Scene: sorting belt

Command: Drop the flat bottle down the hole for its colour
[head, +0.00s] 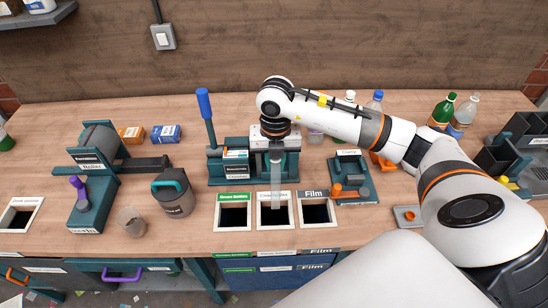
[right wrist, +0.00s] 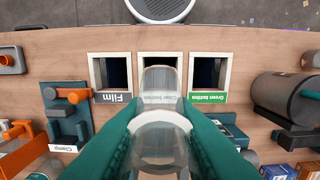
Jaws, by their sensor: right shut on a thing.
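My right gripper (head: 276,146) is shut on a clear, colourless flat bottle (head: 276,172), which hangs down from it. In the right wrist view the bottle (right wrist: 162,78) sits between the teal fingers of the gripper (right wrist: 160,112). The bottle is over the middle hole (head: 261,218), which has a white frame and a pale label that is hard to read. The hole with the green "Green bottles" label (head: 233,196) is to its left. The hole with the dark "Film" label (head: 313,194) is to its right. My left gripper is not in view.
A teal crusher with a blue lever (head: 204,105) stands behind the holes. A teal clamp (head: 352,180) is right of them, and a grey jug (head: 174,195) and a clear cup (head: 132,221) left. Green and clear bottles (head: 441,112) stand at the back right.

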